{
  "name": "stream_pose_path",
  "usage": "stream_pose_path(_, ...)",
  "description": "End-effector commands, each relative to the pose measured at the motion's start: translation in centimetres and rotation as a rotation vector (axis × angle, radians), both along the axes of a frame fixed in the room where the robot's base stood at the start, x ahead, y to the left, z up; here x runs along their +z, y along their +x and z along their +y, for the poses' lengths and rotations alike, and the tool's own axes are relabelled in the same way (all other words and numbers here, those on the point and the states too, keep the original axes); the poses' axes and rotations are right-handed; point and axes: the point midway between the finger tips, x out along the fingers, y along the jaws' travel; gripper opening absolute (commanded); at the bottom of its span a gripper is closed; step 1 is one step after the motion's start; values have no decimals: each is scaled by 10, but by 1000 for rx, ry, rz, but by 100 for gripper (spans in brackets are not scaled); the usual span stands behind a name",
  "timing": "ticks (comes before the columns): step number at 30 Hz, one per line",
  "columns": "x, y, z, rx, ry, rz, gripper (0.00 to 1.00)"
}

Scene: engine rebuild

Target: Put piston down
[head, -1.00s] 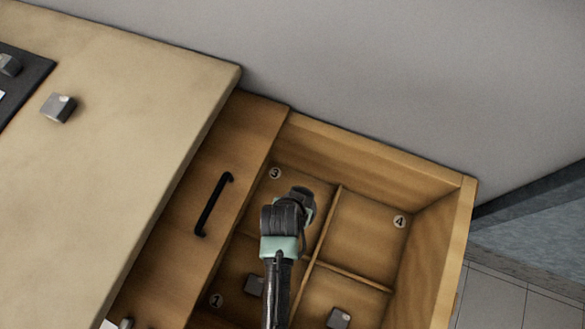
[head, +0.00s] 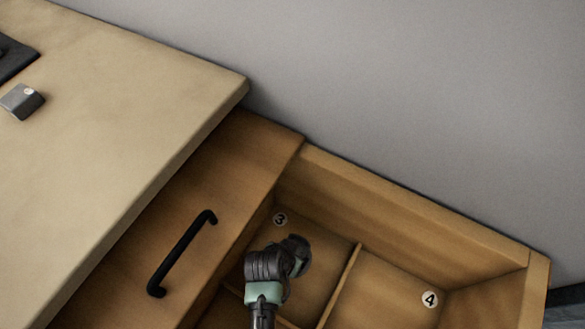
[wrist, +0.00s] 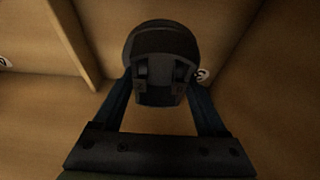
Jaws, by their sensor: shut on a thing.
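The dark piston (wrist: 162,60) is held between the two fingers of my gripper (wrist: 160,100) in the wrist view. In the head view my gripper (head: 290,262) is over compartment 3 of the open drawer, near the number 3 label (head: 280,219); most of the piston is hidden there by my wrist. I cannot tell whether the piston touches the compartment floor (head: 325,262).
The wooden drawer (head: 420,208) has low dividers (head: 342,282). Compartment 4 (head: 385,292) to the right looks empty. A grey block (head: 22,101) lies on the bench top (head: 120,130). A grey wall stands behind.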

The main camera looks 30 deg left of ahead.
Motion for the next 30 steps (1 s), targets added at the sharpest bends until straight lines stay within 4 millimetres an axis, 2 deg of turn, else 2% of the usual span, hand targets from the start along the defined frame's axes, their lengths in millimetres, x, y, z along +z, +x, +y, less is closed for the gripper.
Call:
stream_pose_path(1, -9, 1, 0, 0, 1, -2, 0)
stream_pose_path(8, -26, 1, 0, 0, 1, -3, 0)
stream_pose_path(13, -51, 1, 0, 0, 1, -3, 0)
stream_pose_path(25, -55, 2, 0, -1, 1, -4, 0)
stream_pose_path(26, -55, 1, 0, -1, 0, -1, 78)
stream_pose_path(30, -55, 0, 0, 0, 0, -1, 100)
